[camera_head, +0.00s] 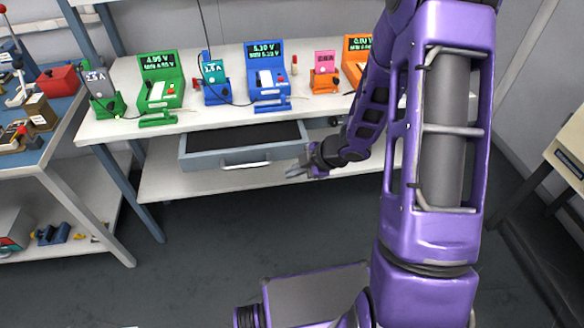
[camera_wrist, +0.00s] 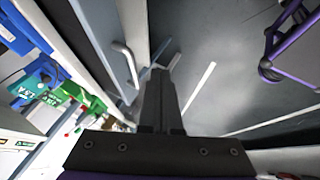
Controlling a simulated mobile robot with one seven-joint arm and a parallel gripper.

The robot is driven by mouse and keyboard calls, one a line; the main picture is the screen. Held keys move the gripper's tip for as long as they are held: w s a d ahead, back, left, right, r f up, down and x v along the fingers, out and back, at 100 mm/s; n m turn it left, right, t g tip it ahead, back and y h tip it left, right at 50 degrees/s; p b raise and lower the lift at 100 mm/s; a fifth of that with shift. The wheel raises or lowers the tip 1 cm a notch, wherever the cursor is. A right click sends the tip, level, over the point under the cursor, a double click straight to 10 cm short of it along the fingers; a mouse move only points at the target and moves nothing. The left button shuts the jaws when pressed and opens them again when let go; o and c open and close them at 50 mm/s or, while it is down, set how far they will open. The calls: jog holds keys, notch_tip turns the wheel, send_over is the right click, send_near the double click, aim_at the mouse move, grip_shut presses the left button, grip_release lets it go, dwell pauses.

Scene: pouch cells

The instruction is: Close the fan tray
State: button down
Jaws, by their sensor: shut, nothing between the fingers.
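The fan tray (camera_head: 208,160) is a grey-blue drawer with a dark inside, under the white workbench. It is pulled out toward me, and its white bar handle (camera_head: 246,165) is on the front. In the wrist view the handle (camera_wrist: 127,62) and the tray front (camera_wrist: 112,35) show left of the fingers. My gripper (camera_head: 293,171) is shut and empty, just off the right end of the tray front, to the right of the handle. In the wrist view the gripper (camera_wrist: 161,72) points along the tray front; whether it touches the tray I cannot tell.
The white workbench (camera_head: 215,126) carries green, teal, blue and orange devices with displays. A lower white shelf (camera_head: 180,187) runs beneath the tray. A blue bench (camera_head: 50,150) stands at the left. The dark floor (camera_head: 200,245) in front is clear.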

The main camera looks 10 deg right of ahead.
jog(key=w+a+f, duration=0.4)
jog(key=w, duration=0.2)
jog(key=shift+w+f+b, duration=0.2)
jog(key=shift+w+b, duration=0.15)
jog(key=shift+b, duration=0.1)
